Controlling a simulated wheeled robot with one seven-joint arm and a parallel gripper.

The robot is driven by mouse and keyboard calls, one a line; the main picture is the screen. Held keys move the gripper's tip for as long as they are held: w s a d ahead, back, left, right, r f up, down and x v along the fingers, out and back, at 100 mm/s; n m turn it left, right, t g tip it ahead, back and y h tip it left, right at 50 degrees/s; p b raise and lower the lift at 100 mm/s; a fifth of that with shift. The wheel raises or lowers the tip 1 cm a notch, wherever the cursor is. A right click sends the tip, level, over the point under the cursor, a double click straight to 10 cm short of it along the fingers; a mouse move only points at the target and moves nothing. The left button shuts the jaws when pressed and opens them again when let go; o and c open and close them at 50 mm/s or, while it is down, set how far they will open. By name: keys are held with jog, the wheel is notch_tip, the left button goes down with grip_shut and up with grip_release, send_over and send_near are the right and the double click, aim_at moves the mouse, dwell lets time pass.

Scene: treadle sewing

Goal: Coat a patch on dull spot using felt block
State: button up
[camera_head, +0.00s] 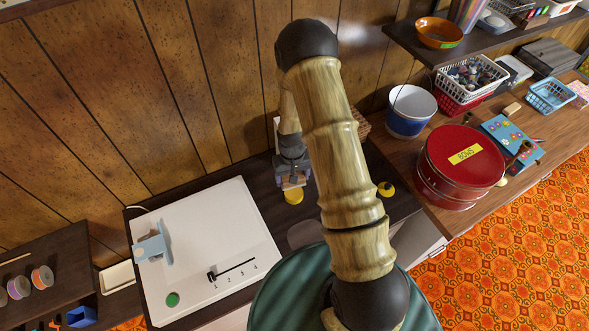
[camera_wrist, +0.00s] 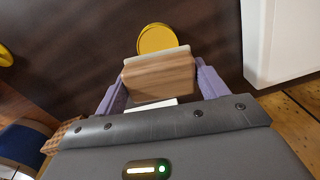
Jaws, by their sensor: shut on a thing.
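My gripper (camera_head: 292,181) points down over the dark tabletop. In the wrist view my gripper (camera_wrist: 158,85) is shut on a wooden felt block (camera_wrist: 160,75), with a pale strip along its far edge. A round yellow disc or tin (camera_wrist: 157,38) lies just beyond the block; in the head view the yellow tin (camera_head: 293,196) shows right below the gripper. I cannot tell whether the block touches it. A greyish oval patch (camera_head: 303,233), perhaps the dull spot, shows on the dark top, partly hidden by my arm.
A white board with a slider (camera_head: 215,240) lies left of the gripper. A small yellow item (camera_head: 386,189) sits to the right. A red tin (camera_head: 460,165) and a blue-white bucket (camera_head: 411,112) stand on the right-hand table. A wood-panelled wall is behind.

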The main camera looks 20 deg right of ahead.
aim_at(294, 186)
jog(key=r, duration=0.1)
jog(key=s+r+n+p, duration=0.1)
jog(key=shift+r+n, duration=0.3)
jog(key=shift+s, duration=0.2)
jog(key=shift+w, duration=0.1)
jog(key=shift+f, duration=0.15)
jog(key=shift+f+b, duration=2.15)
jog(key=shift+f, duration=0.75)
jog(key=shift+f+b, duration=0.4)
jog(key=shift+f, duration=0.2)
